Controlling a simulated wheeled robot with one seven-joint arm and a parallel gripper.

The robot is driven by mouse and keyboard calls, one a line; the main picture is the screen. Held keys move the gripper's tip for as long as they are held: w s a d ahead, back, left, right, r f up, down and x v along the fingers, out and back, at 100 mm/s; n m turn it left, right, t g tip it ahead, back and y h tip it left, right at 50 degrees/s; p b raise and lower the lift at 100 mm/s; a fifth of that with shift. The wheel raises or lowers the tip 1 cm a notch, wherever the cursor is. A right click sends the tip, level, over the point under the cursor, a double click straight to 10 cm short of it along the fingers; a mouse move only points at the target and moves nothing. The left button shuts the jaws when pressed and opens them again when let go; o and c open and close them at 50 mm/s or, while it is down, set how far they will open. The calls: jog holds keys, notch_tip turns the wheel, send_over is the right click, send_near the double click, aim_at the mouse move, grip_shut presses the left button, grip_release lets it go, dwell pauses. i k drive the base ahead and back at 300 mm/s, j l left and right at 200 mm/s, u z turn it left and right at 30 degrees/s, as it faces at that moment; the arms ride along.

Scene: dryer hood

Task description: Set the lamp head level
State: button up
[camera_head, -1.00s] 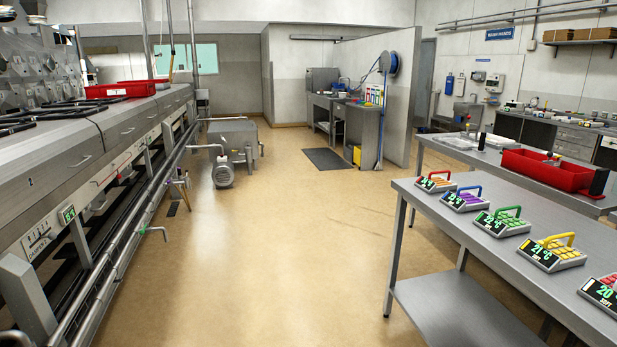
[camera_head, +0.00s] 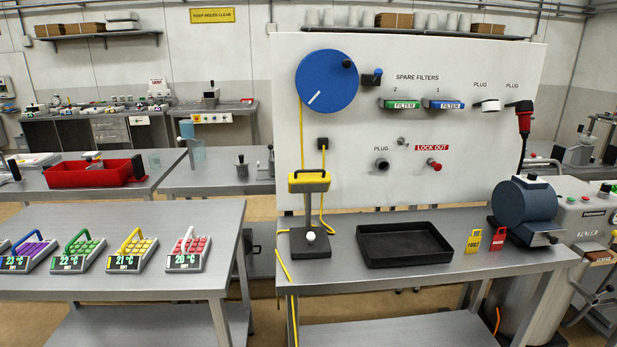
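A device that looks like the lamp stands at the left end of the workbench in front of the white panel. My gripper is not in view.
The workbench (camera_head: 400,275) also holds a black tray (camera_head: 403,244), yellow (camera_head: 473,242) and red (camera_head: 481,265) tags and a dark blue drum-shaped device (camera_head: 524,207). The white panel (camera_head: 440,60) carries a blue disc (camera_head: 327,81). A table (camera_head: 140,215) with coloured keypads stands left.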

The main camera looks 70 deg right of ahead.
aim_at(310, 180)
jog(key=z, duration=2.2)
jog(key=i+u, duration=0.15)
jog(key=u, duration=0.3)
jog(key=i+l+u, duration=0.1)
jog(key=u, duration=0.35)
jog(key=l+u, duration=0.2)
jog(key=u, duration=0.25)
jog(key=i+l+u, duration=0.15)
jog(key=u, duration=0.3)
jog(key=k+l, duration=0.05)
